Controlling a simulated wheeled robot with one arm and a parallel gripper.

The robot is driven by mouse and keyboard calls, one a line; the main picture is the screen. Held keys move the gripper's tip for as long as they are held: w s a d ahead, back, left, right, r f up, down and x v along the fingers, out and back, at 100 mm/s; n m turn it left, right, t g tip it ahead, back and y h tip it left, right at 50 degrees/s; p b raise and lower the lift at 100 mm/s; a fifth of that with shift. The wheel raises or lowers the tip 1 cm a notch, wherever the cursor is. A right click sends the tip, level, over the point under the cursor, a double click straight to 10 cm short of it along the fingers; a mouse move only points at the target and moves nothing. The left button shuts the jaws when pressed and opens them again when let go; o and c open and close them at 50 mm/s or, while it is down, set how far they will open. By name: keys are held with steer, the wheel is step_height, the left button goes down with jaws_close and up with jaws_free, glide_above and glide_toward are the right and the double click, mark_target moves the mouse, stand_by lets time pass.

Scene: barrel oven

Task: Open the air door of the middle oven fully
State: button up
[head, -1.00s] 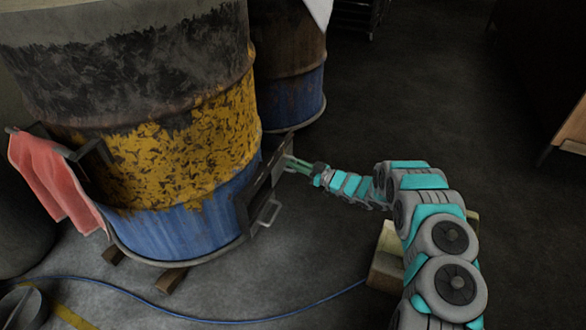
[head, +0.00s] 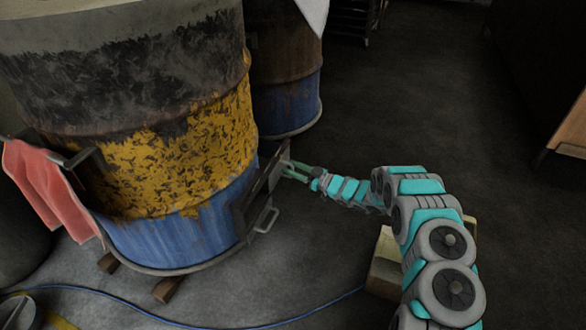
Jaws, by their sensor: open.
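The large barrel oven (head: 175,150) stands at the left on wooden blocks, with a black top, a yellow peeling band and a blue bottom. I cannot tell from this view alone whether it is the middle one. A dark metal air door (head: 258,187) is low on its right side, seen nearly edge-on, with a light metal handle (head: 266,216) at its lower part. How far the door stands open is unclear. My gripper (head: 288,170) is open at the upper right edge of the door. Whether its fingers touch the door is too small to tell.
Another rusty and blue barrel (head: 288,75) stands behind. A red cloth (head: 52,188) hangs on a bar at the left. A blue cable (head: 200,319) crosses the floor. A pale box (head: 386,262) sits beside my arm. The dark floor at the right is open.

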step_height(320, 180, up, 4)
steer(key=shift+f+p, duration=0.1)
steer(key=shift+p, duration=0.25)
steer(key=s+d, duration=0.1)
steer(key=s, duration=0.6)
steer(key=s+d+r+p, duration=0.1)
steer(key=s+d, duration=0.1)
steer(key=s, duration=0.6)
steer(key=shift+s+d, duration=0.25)
steer(key=shift+s, duration=0.05)
